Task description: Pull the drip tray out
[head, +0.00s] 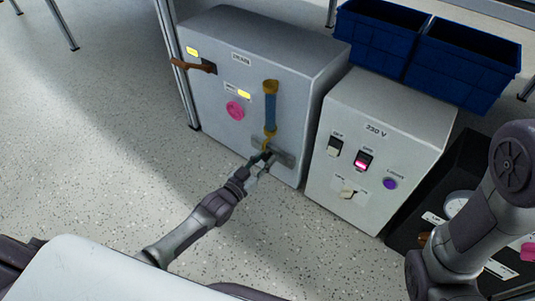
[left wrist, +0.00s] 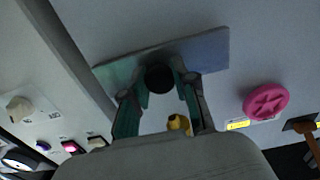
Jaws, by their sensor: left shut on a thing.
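The drip tray shows as a flat grey front plate (head: 286,158) low on the front of the larger grey cabinet. In the left wrist view the plate (left wrist: 212,50) runs across the upper part, with a round black knob (left wrist: 159,79) on it. My left gripper (head: 264,158) is at the plate, and its fingers (left wrist: 162,88) are closed around the knob from both sides. How far the tray stands out of the cabinet is hard to tell. My right gripper is not in view; only my right arm shows at the right.
The cabinet (head: 225,60) carries an orange-brown lever (head: 193,66), a pink knob (head: 235,110) and a blue-and-yellow upright handle (head: 270,105) just above the tray. A white 230 V box (head: 385,115) stands close on the right. Blue bins (head: 465,65) are behind. The floor in front is clear.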

